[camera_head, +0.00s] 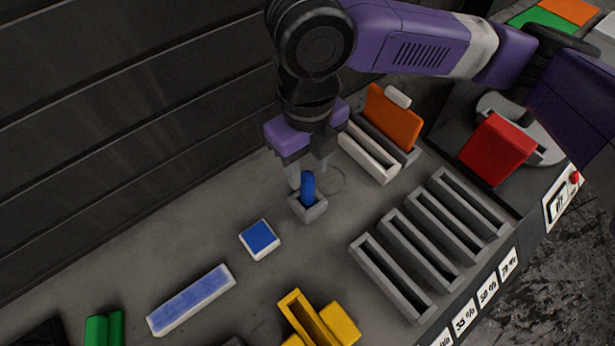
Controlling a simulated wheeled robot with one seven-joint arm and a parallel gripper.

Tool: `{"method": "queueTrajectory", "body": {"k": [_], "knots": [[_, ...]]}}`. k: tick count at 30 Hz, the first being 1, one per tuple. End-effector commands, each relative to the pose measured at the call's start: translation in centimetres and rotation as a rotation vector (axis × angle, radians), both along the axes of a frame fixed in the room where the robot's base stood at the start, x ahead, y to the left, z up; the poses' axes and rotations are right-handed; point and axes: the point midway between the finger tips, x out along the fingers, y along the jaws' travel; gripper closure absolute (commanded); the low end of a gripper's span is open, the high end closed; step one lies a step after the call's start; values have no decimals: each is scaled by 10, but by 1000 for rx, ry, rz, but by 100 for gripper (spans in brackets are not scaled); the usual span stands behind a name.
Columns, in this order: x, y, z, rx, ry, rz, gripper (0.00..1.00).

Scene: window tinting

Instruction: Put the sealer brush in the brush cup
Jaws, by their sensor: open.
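The sealer brush shows as a blue upright handle (308,187) standing in a small square grey cup (310,213), which I take as the brush cup. The brush's lower end is hidden inside the cup. My gripper (307,175) points down just above the cup. Its fingers are open, one to each side of the top of the blue handle. I cannot tell whether either finger touches the handle.
A white-framed blue square (260,240) and a long blue block (191,299) lie to the left. Grey slotted racks (392,278) stand to the right, yellow blocks (340,324) in front. An orange panel (391,119) stands behind right, a red block (497,149) beyond. A dark slatted wall borders the back.

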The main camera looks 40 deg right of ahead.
Motion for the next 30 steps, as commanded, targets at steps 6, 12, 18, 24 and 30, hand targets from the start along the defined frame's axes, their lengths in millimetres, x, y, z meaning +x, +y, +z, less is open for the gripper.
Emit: {"method": "queueTrajectory", "body": {"k": [6,12,18,24,30], "knots": [[0,0,42,-1,-2,2,59],[0,0,63,0,-1,2,59],[0,0,67,0,0,2,59],[0,0,67,0,0,1,59],[0,0,67,0,0,1,59]]}}
